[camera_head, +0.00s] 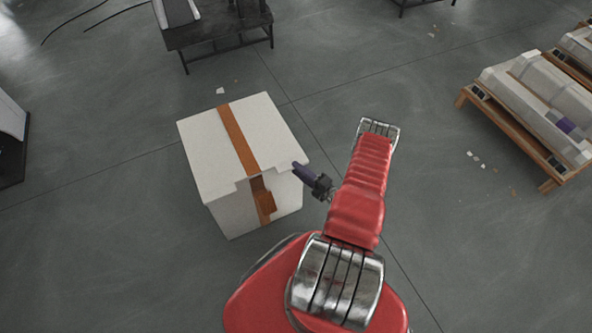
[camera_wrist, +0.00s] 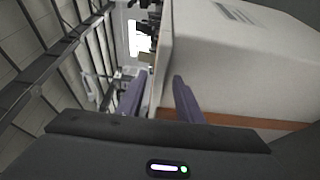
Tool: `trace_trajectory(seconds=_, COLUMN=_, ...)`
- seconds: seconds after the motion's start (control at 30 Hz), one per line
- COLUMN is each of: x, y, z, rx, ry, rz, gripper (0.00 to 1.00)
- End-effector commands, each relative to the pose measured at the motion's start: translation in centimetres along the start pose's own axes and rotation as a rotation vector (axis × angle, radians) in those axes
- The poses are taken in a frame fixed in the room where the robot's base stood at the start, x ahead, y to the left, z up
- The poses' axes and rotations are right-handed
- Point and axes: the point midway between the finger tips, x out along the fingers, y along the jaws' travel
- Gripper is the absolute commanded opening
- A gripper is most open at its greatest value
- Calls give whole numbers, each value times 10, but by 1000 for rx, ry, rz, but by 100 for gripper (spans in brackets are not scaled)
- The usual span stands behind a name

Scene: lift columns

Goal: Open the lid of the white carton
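The white carton (camera_head: 222,142) stands on the floor left of my arm, with a brown strip (camera_head: 240,138) across its top and down its front. Its lid lies flat and shut, with a notch at the front edge. My gripper (camera_head: 298,168) is at the lid's front right corner. In the wrist view the purple fingers (camera_wrist: 157,92) are apart. The carton (camera_wrist: 235,70) fills the right side there, and its edge shows between the fingertips. I cannot tell whether a finger touches it.
A dark table (camera_head: 215,30) stands behind the carton. Wooden pallets (camera_head: 515,135) with white packages lie at the right. A dark-based white object (camera_head: 10,130) is at the left edge. The floor around the carton is mostly clear, with a few small scraps.

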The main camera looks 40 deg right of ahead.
Motion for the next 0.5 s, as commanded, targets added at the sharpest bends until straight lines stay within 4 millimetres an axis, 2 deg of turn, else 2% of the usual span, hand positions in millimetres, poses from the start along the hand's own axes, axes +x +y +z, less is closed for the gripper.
trace_trajectory(seconds=0.17, x=10, y=0, z=0, rx=-1, ry=1, rz=0, gripper=33)
trace_trajectory(seconds=0.47, x=11, y=0, z=0, rx=-1, ry=-1, rz=0, gripper=33)
trace_trajectory(seconds=0.5, x=11, y=0, z=0, rx=-1, ry=-1, rz=0, gripper=30)
